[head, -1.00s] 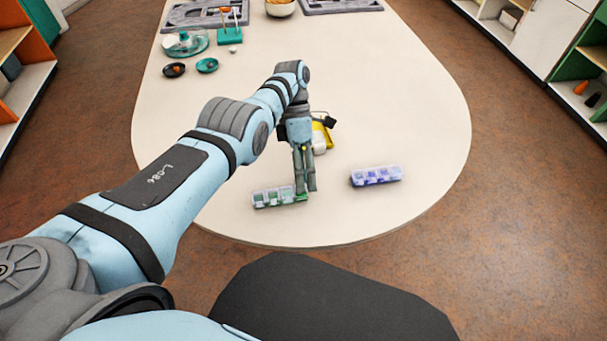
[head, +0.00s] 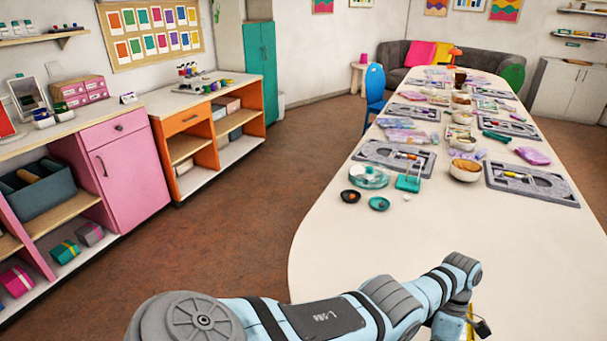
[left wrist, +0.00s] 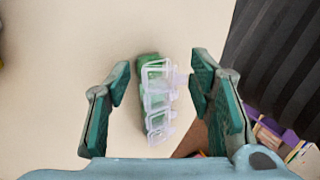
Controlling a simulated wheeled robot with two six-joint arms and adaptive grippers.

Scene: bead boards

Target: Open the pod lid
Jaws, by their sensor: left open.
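In the left wrist view, a pod box with a green body (left wrist: 147,62) and a row of clear, see-through compartments or lids (left wrist: 157,98) lies on the pale table. My left gripper (left wrist: 161,68) is open, with one finger on each side of the box's picture and a gap to the left finger. The right finger looks close to the clear parts; I cannot tell whether it touches. My right gripper is not in view.
The long table (head: 330,250) carries small dark and teal bowls (head: 379,204), a clear dish (head: 369,177), a teal stand (head: 408,182) and grey trays (head: 530,184) farther back. Its near left part is clear. Shelves (head: 200,150) line the left wall.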

